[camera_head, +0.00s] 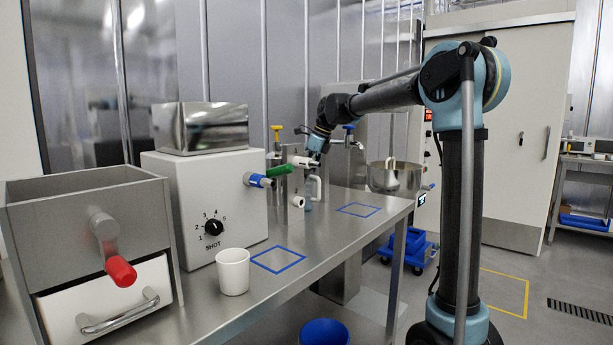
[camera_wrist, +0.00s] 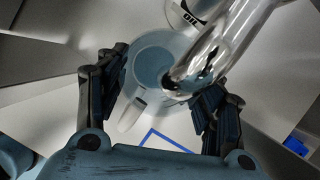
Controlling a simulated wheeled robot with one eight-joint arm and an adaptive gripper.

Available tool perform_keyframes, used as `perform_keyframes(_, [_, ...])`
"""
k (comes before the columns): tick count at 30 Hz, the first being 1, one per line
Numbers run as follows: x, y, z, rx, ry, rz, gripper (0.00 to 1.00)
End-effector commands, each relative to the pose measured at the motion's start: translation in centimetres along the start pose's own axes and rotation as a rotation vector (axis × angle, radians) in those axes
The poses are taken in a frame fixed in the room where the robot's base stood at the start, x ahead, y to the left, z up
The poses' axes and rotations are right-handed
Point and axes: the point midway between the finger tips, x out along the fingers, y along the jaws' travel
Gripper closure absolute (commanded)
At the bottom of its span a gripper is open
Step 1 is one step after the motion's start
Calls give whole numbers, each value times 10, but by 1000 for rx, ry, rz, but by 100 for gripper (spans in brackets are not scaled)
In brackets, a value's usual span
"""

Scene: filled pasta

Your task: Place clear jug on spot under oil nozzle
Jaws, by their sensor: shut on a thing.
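The clear jug (camera_wrist: 147,56), tinted bluish, is between the fingers of my gripper (camera_wrist: 160,85) in the wrist view, which are shut on it. I look down into its round mouth; its pale handle points to the lower left. The shiny metal oil nozzle (camera_wrist: 222,45) crosses in front of the jug's right side, and its end overlaps the mouth. An "OIL" label shows behind. A blue square outline (camera_wrist: 165,141) lies below, partly hidden. In the head view the jug (camera_head: 309,192) hangs below my gripper (camera_head: 314,165) near the table; contact with the table cannot be told.
A white cup (camera_head: 233,271) stands beside a nearer blue square (camera_head: 278,260) on the steel table (camera_head: 330,240). A white shot machine (camera_head: 205,200) and a grey box with a red-handled crank (camera_head: 110,235) stand at left. A second blue square (camera_head: 359,209) lies at the table's right.

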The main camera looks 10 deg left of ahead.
Motion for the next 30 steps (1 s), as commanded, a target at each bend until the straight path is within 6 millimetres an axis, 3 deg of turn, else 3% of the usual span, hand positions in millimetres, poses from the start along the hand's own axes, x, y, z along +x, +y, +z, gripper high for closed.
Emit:
perform_keyframes(7, [2,0,0,-1,0,1,90])
perform_keyframes(8, [2,1,1,-2,0,1,32])
perform_keyframes(10, [2,1,1,-2,0,1,19])
perform_keyframes(23, [-1,2,3,-4,0,2,19])
perform_keyframes(30, [-33,2,3,-4,0,1,19])
